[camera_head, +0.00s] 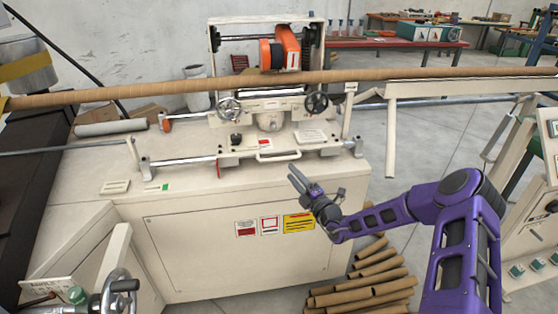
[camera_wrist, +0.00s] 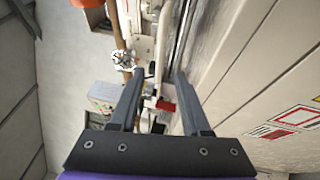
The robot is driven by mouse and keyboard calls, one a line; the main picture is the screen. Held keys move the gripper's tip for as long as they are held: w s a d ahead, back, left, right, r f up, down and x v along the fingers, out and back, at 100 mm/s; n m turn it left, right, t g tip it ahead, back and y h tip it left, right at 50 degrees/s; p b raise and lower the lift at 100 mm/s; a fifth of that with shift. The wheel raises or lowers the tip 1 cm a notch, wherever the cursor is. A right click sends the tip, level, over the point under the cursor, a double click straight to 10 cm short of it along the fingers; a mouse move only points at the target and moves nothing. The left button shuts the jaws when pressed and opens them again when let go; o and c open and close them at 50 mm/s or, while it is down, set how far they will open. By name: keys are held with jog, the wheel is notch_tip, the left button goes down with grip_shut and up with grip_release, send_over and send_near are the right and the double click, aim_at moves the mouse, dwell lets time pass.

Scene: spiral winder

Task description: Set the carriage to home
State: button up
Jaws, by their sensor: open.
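The cream carriage (camera_head: 300,137) sits on the machine's rails, right of the middle of the bed. It bears two handwheels (camera_head: 316,102) and an orange head (camera_head: 287,48) above. A pale bar handle (camera_head: 278,156) sticks out at its front. A red piece (camera_head: 218,168) is at its lower left; a red piece also shows between my fingers in the wrist view (camera_wrist: 166,106). My gripper (camera_head: 292,173) is open and empty, in front of the carriage and just below right of the handle. In the wrist view my gripper (camera_wrist: 160,74) points along the rail.
A long brown tube (camera_head: 160,94) crosses above the bed. Cardboard tubes (camera_head: 375,283) are piled on the floor below my arm. The rail (camera_head: 182,161) left of the carriage looks clear.

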aim_at(279, 159)
jog(key=x, duration=0.9)
jog(key=shift+b, duration=0.35)
jog(key=shift+s, duration=0.1)
grip_shut()
jog(key=shift+f, duration=0.1)
dwell(0.6)
